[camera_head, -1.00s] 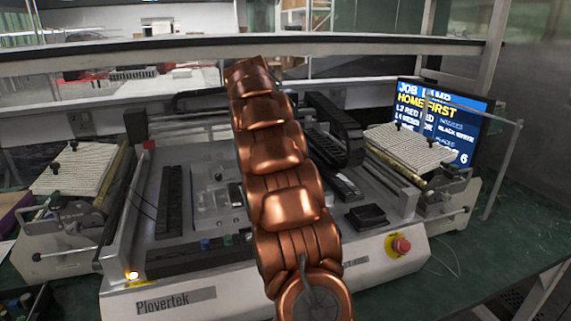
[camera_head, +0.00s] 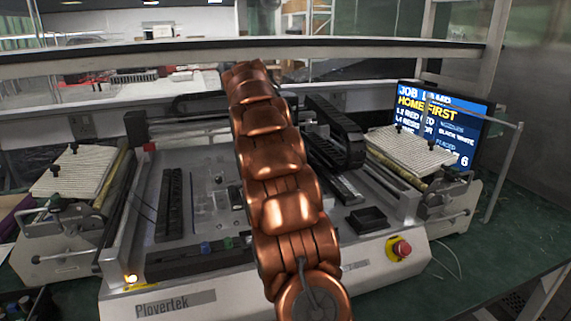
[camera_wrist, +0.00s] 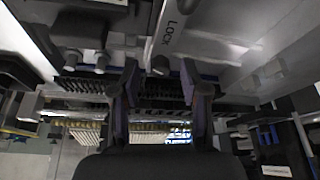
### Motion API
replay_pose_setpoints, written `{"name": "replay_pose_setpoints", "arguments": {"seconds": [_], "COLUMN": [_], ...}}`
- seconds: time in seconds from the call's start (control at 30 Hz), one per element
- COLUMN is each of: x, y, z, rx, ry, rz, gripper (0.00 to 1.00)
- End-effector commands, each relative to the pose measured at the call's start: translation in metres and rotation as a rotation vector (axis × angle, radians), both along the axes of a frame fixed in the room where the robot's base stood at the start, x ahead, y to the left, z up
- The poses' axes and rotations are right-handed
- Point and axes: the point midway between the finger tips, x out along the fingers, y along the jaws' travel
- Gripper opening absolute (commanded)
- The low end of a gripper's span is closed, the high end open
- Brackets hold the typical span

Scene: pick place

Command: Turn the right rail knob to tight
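In the wrist view, a pale bar marked LOCK (camera_wrist: 181,22) ends in a small rounded tip (camera_wrist: 160,66), which lies between my fingertips in the picture. I cannot tell whether this is the right rail knob, or whether a finger touches it. My gripper (camera_wrist: 160,72) is open, its two dark fingers apart, with nothing clearly held. In the head view my copper arm crosses the middle of the Plovertek machine (camera_head: 230,290) and hides part of its bed and rails. My gripper is hidden there, and no tight marking is readable.
Two grey cylindrical ends (camera_wrist: 86,63) hang left of the LOCK bar. In the head view, feeders with white strips stand at left (camera_head: 75,172) and right (camera_head: 412,150). A screen (camera_head: 445,120), a red stop button (camera_head: 401,248) and a black tray (camera_head: 367,219) are at right.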

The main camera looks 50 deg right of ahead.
Motion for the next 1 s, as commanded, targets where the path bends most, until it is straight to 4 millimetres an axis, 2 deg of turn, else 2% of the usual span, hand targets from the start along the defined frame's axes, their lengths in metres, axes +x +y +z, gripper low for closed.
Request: {"name": "replay_pose_setpoints", "arguments": {"seconds": [0.37, 0.63, 1.0], "x": [0.001, 0.003, 0.005], "y": [0.001, 0.01, 0.017], "z": [0.003, 0.025, 0.041], "rx": [0.0, -0.001, 0.0], "ry": [0.0, -0.002, 0.001], "rz": [0.0, 0.0, 0.001], "gripper": [0.46, 0.46, 0.46]}}
